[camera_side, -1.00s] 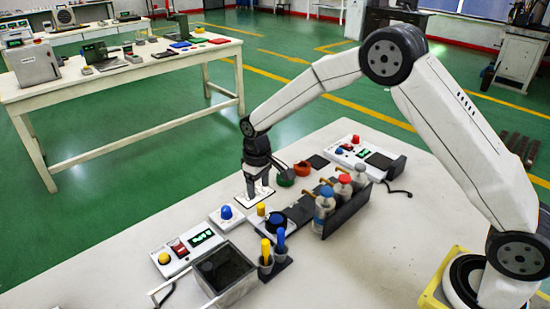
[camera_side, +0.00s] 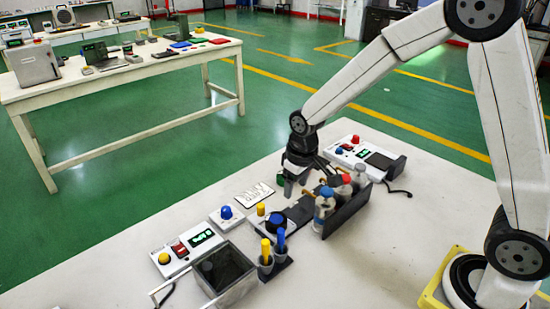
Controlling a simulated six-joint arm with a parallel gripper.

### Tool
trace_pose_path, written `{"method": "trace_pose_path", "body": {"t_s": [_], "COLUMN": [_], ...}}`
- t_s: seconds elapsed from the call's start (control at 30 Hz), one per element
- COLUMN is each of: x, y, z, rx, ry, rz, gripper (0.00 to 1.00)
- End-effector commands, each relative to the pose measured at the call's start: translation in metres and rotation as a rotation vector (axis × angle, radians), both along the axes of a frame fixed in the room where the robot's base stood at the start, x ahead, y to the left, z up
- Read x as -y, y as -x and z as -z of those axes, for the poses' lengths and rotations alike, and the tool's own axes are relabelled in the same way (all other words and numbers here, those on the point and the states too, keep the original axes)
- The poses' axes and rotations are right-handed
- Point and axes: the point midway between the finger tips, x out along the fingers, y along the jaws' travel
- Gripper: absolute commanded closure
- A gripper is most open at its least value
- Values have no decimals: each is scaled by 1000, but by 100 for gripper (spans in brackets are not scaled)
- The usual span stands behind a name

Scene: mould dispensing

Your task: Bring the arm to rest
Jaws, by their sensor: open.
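My gripper (camera_side: 296,187) hangs fingers down above the table, behind and left of the row of bottles. It is open, and I see nothing between its fingers. A flat, pale plate with dark markings (camera_side: 254,194), perhaps the mould, lies on the table to the left of my gripper, apart from it. My arm reaches in from the right and is bent at a raised elbow.
Bottles with blue (camera_side: 325,204) and red caps stand in a dark rack (camera_side: 348,209). A control box (camera_side: 183,252), a dark open bin (camera_side: 225,270) and yellow and blue-topped holders (camera_side: 272,262) stand in front. A keypad device (camera_side: 352,152) lies behind. The table's front right is clear.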

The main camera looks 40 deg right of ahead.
Motion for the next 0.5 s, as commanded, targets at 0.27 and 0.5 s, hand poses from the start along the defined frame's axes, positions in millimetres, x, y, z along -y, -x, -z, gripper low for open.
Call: {"method": "trace_pose_path", "body": {"t_s": [0.27, 0.5], "x": [14, 21], "y": [68, 117], "z": [-12, -12], "rx": [62, 103], "ry": [-7, -11], "rz": [60, 99], "gripper": [30, 30]}}
